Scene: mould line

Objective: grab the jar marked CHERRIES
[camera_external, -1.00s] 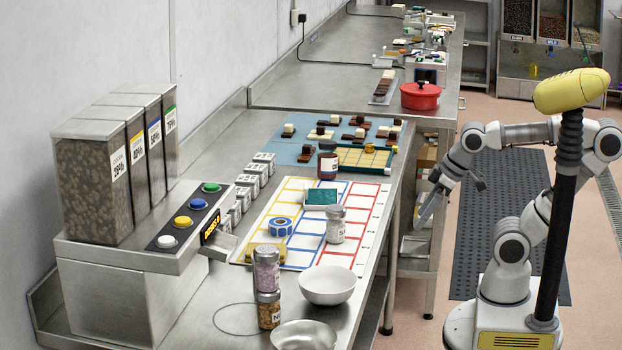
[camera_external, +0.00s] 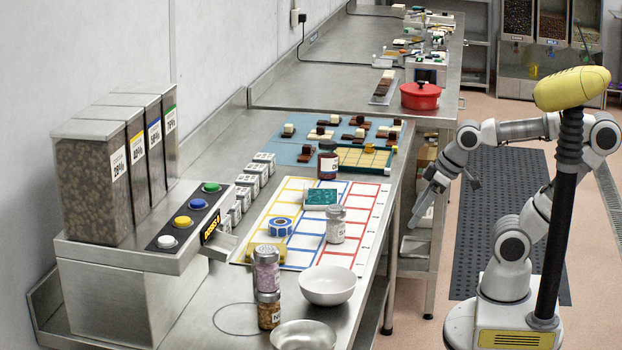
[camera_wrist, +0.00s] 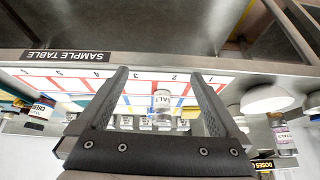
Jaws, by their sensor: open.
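The dark red jar with a dark lid (camera_external: 328,160) stands upright on the steel table, at the far edge of the coloured grid sheet. Its white label shows only a partial "C" word in the external view. It seems to be the dark jar (camera_wrist: 40,110) at the left of the wrist view, where its label is too small to read surely. My gripper (camera_external: 414,221) hangs off the table's right edge, pointing down and left, apart from the jar. In the wrist view my gripper (camera_wrist: 160,74) is open and empty, with a SALT jar (camera_wrist: 162,100) seen beyond between its fingers.
The grid sheet (camera_external: 372,222) holds a clear salt jar (camera_external: 335,225), a blue tape roll (camera_external: 281,228) and a teal box (camera_external: 320,199). A green-framed yellow board (camera_external: 362,158) lies beside the dark jar. Air between gripper and table is free.

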